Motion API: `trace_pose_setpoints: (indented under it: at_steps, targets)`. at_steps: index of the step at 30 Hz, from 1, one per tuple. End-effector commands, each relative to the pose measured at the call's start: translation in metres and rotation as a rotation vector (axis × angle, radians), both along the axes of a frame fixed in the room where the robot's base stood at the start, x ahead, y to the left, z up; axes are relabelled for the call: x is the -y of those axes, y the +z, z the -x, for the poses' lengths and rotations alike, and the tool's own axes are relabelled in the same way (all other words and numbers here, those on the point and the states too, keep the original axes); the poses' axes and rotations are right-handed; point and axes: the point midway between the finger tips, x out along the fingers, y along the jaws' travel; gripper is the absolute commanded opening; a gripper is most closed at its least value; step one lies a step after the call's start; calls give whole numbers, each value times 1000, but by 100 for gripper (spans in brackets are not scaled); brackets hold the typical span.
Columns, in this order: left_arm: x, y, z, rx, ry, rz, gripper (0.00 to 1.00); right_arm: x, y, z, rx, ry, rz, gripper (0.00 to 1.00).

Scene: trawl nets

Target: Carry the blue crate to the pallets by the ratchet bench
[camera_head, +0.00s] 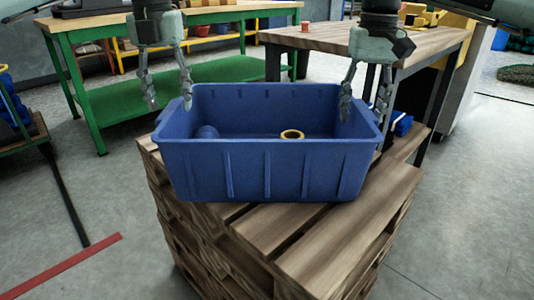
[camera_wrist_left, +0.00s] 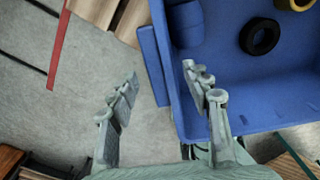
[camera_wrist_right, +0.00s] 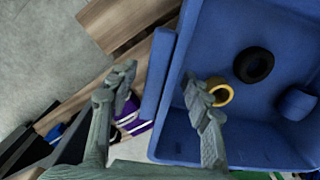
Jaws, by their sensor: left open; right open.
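The blue crate (camera_head: 250,172) stands upright on a stack of wooden pallets (camera_head: 335,250) in front of me. It holds a yellow ring (camera_head: 292,134), a black ring (camera_wrist_left: 259,36) and a blue cylinder (camera_head: 206,132). My left gripper (camera_head: 169,102) is open at the crate's left end, one finger outside the wall and one inside. My right gripper (camera_head: 363,118) is open at the right end, also with a finger on each side of the wall. The wrist views show the end ledges between the spread fingers; I cannot tell whether they touch.
A green-framed bench (camera_head: 90,100) stands behind left, and a wooden-topped bench (camera_head: 340,38) behind right. I cannot tell which is the ratchet bench. The grey floor (camera_head: 110,215) is clear at left, with a red stripe (camera_head: 65,265).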

Motion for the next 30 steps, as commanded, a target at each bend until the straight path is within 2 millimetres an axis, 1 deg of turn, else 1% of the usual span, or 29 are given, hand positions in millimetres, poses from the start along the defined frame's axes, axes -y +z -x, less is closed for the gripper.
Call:
trace_pose_setpoints:
  at_steps: [1,6,9,12,17,20,23,30]
  targets:
    - [1,12,-1,4,0,1,49,0,0,0,0,1,0,49]
    - [1,49,-1,4,1,0,49,-1,0,0,0,1,-1,49]
    - [0,68,0,3,2,0,49,-1,0,0,0,1,-1,49]
    - [0,82,-1,3,2,-2,49,-1,0,0,0,1,-1,49]
    - [0,92,0,0,1,-2,49,-1,2,0,1,1,-1,49]
    - [0,94,0,0,1,-2,49,-1,11,-1,3,0,-2,49]
    - [0,94,0,0,1,-2,49,-1,28,0,4,0,-3,49]
    - [-1,94,0,0,1,-2,49,-1,80,0,3,0,-2,49]
